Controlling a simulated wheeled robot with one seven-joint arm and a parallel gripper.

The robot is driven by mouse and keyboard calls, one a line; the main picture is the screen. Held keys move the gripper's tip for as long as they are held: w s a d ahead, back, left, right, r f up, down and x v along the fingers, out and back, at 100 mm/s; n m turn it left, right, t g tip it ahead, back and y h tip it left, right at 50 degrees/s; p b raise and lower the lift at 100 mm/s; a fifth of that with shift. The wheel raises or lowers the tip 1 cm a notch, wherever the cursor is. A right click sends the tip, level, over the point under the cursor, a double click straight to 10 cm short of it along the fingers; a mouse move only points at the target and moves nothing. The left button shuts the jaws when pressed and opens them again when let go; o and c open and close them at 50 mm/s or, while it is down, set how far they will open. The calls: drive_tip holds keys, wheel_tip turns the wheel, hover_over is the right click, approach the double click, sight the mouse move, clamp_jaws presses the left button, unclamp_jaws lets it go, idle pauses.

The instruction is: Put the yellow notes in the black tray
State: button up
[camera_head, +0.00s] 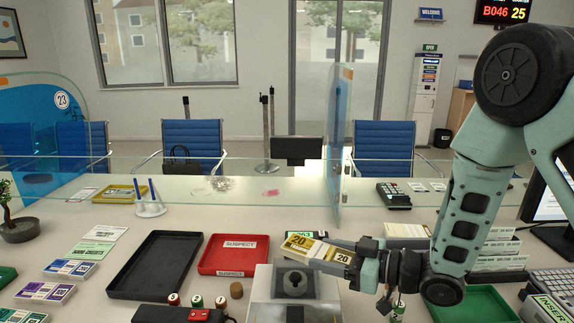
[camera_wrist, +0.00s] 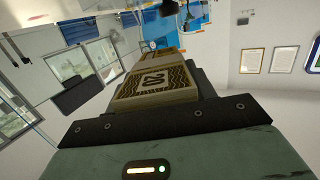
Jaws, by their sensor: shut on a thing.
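The yellow notes (camera_head: 308,247) are a banded bundle marked 20. My gripper (camera_head: 345,255) is shut on them and holds them above the counter, right of the trays. The notes also show in the wrist view (camera_wrist: 150,84), between the dark jaws. The black tray (camera_head: 155,268) lies flat on the counter, left of the red tray, and looks empty. The notes are apart from the black tray, to its right. The far ends of the jaws are partly hidden by the bundle.
The red tray (camera_head: 226,253) labelled SUSPECT lies between the black tray and my gripper. Stamps (camera_head: 197,301) stand in front of the trays. Note bundles (camera_head: 70,268) lie to the left. A green tray (camera_head: 475,304) is at the right. A glass screen (camera_head: 338,150) stands behind.

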drive_tip(key=w+d+f+m+t+h, duration=0.2)
drive_tip(key=w+d+m+t+h, duration=0.35)
drive_tip(key=d, duration=0.65)
drive_tip(key=w+d+f+m+t+h, duration=0.1)
drive_tip(key=w+d+m+t+h, duration=0.3)
drive_tip(key=d+m+h, duration=0.6)
drive_tip(key=s+a+r+n+g+y, duration=0.1)
drive_tip(key=s+a+n+g+y, duration=0.2)
drive_tip(key=a+n+y, duration=0.2)
drive_tip(key=s+a+r+n+g+y, duration=0.1)
drive_tip(key=s+a+n+g+y, duration=0.2)
drive_tip(key=a, duration=0.7)
drive_tip(key=s+a+r+n+g+y, duration=0.1)
drive_tip(key=s+a+n+g+y, duration=0.3)
drive_tip(key=a+n+y, duration=0.3)
drive_tip(key=shift+a+n+y, duration=0.25)
drive_tip(key=shift+n+y, duration=0.2)
drive_tip(key=s+a+n+g+y, duration=0.1)
drive_tip(key=s+a+n+g, duration=0.3)
drive_tip(key=s+g, duration=0.2)
drive_tip(key=shift+s+r+n+g, duration=0.25)
drive_tip(key=shift+s+n+g, duration=0.15)
drive_tip(key=shift+s, duration=0.85)
drive_tip(key=shift+f, duration=0.1)
drive_tip(key=shift+f+p, duration=0.4)
drive_tip(key=shift+f, duration=4.3)
